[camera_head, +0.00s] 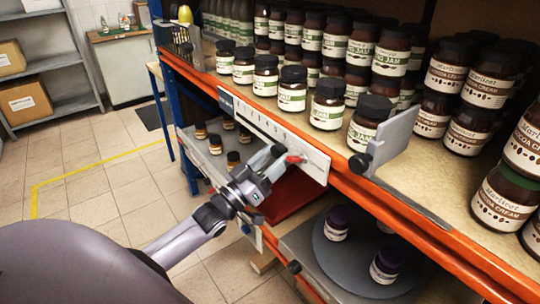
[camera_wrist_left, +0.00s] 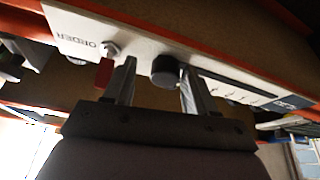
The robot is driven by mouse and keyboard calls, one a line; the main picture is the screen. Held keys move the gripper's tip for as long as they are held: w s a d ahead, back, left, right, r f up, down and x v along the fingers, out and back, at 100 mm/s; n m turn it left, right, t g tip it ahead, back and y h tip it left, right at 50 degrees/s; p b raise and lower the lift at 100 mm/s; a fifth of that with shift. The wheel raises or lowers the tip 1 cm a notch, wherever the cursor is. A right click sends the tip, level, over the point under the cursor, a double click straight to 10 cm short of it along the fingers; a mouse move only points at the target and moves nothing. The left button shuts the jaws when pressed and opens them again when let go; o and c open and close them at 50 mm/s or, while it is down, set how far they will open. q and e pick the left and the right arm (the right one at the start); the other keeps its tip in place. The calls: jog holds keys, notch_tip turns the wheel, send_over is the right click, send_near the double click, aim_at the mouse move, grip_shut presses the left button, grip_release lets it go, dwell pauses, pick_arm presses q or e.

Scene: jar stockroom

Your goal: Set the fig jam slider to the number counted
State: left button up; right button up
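The slider strip (camera_head: 312,162) is a pale panel on the orange shelf edge, below the green-labelled fig jam jars (camera_head: 292,90). In the left wrist view the strip (camera_wrist_left: 135,40) appears upside down, with the word ORDER at its left end and small marks along a dark slot. A round black knob (camera_wrist_left: 165,70) sits at the slot's left end in that view. My left gripper (camera_wrist_left: 158,88) is open, with one finger on each side of the knob; contact cannot be told. In the head view this gripper (camera_head: 272,165) hides the knob. My right gripper is not in view.
A red piece (camera_head: 295,158) sits beside the left gripper, near the strip's right end. A grey upright plate (camera_head: 392,140) stands at the shelf edge. Brown-labelled cocoa cream jars (camera_head: 487,85) stand to the right. A round dark turntable (camera_head: 345,258) with purple-lidded jars is below.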

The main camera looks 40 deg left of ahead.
pick_arm(q)
jog(key=shift+a, duration=0.1)
jog(key=b+v, duration=0.1)
jog(key=v, duration=0.6)
dwell(0.4)
dwell(0.4)
jog(key=s+d+f+m+g+y+p, duration=0.1)
jog(key=s+d+f+g, duration=0.4)
jog(key=s+f, duration=0.3)
jog(key=s+d+f+m+g+y+p, duration=0.1)
jog(key=s+d+f+g, duration=0.5)
jog(key=f, duration=0.7)
jog(key=s+d+y, duration=0.1)
jog(key=s+d, duration=0.1)
jog(key=shift+d, duration=0.3)
jog(key=shift+w, duration=0.1)
dwell(1.9)
